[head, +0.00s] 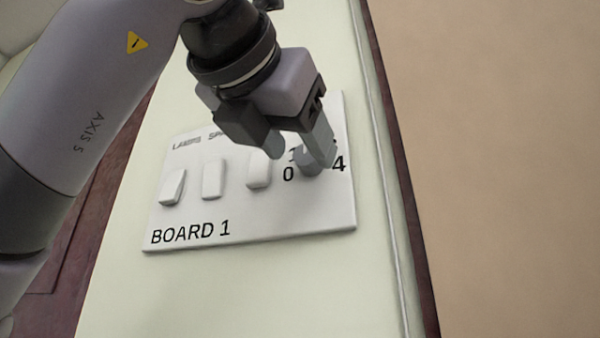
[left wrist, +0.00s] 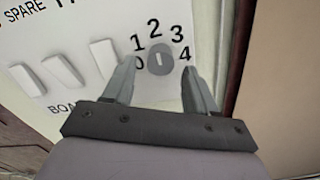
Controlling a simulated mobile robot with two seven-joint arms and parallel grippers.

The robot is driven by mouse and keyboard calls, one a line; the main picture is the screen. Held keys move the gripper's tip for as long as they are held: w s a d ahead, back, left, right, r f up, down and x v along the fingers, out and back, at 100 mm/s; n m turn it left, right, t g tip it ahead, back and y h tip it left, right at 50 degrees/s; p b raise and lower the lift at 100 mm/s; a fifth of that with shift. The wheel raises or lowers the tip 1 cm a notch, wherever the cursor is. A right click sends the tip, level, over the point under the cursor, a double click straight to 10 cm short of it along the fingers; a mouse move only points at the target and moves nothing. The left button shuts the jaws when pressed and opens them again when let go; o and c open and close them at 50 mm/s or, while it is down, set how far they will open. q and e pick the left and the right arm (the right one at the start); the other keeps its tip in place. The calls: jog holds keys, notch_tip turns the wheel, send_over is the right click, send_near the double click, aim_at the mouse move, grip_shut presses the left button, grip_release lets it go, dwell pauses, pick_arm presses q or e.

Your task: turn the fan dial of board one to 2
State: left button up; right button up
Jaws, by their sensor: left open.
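Board one (head: 190,240) is a white panel marked "BOARD 1" on a pale wall panel. Its grey round fan dial (head: 308,162) is at the right, partly hidden by my left gripper in the head view. In the left wrist view the dial (left wrist: 160,62) shows whole, ringed by the numbers 0 to 4. A light mark is on its face, but I cannot tell its setting surely. My left gripper (head: 301,155) is open, one finger on each side of the dial; in the left wrist view the fingertips (left wrist: 160,68) flank it. Contact cannot be told. My right gripper is not seen.
White rocker switches (head: 212,179) stand in a row left of the dial, the nearest (head: 259,170) close to one finger. A dark wooden edge (head: 405,180) and a tan surface (head: 500,170) lie to the right. The wall below the board is clear.

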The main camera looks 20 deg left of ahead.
pick_arm(q)
jog(key=s, duration=0.5)
jog(key=shift+s+a+b, duration=0.1)
jog(key=shift+s+b, duration=0.15)
jog(key=shift+b, duration=0.05)
